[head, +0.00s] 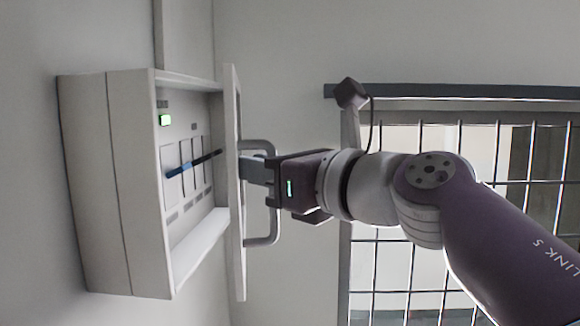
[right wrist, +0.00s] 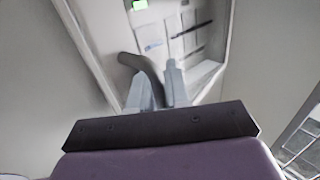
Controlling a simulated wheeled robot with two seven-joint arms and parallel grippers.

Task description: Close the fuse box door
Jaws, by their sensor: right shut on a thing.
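The fuse box (head: 88,180) is a pale grey case on the wall at the left of the head view. Its door (head: 238,275) stands open, seen nearly edge-on in front of the box, with a gap showing the inside. A U-shaped grey handle (head: 263,241) sticks out from the door's right face. My right gripper (head: 258,170) is at the handle's upper part, shut on it. In the right wrist view the handle (right wrist: 137,62) looks dark and curves in between the two fingers (right wrist: 158,88). My left gripper is not in view.
Inside the box are a green lit indicator (head: 165,120), pale switch panels and a blue-black bar (head: 195,163). A barred window (head: 450,250) with a dark frame is behind my right arm. The wall between box and window is bare.

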